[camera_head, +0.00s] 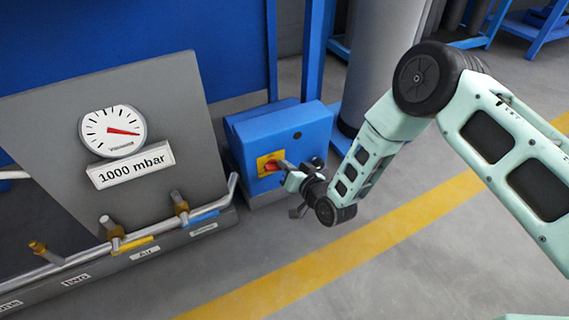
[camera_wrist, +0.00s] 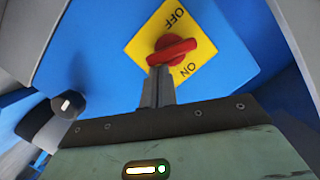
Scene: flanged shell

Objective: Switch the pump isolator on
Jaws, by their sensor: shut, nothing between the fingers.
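The pump isolator is a red rotary knob (camera_wrist: 172,52) on a yellow plate (camera_wrist: 190,20) marked OFF and ON, fixed to the front of a blue box (camera_wrist: 100,45). In the wrist view OFF is above the knob and ON is below it to the right. The knob's bar lies nearly level, its right end tilted up. In the head view the plate (camera_head: 262,161) is partly hidden by my gripper (camera_head: 284,167). My gripper is shut and empty, its fingertips (camera_wrist: 158,70) at the knob's lower left end; I cannot tell whether they touch it.
A grey panel with a gauge (camera_head: 113,130) and a "1000 mbar" label (camera_head: 130,165) stands left of the box. Pipes with brass valves (camera_head: 112,228) run along its front. A grey column (camera_head: 385,55) stands behind. The floor (camera_head: 440,255) at front right is clear.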

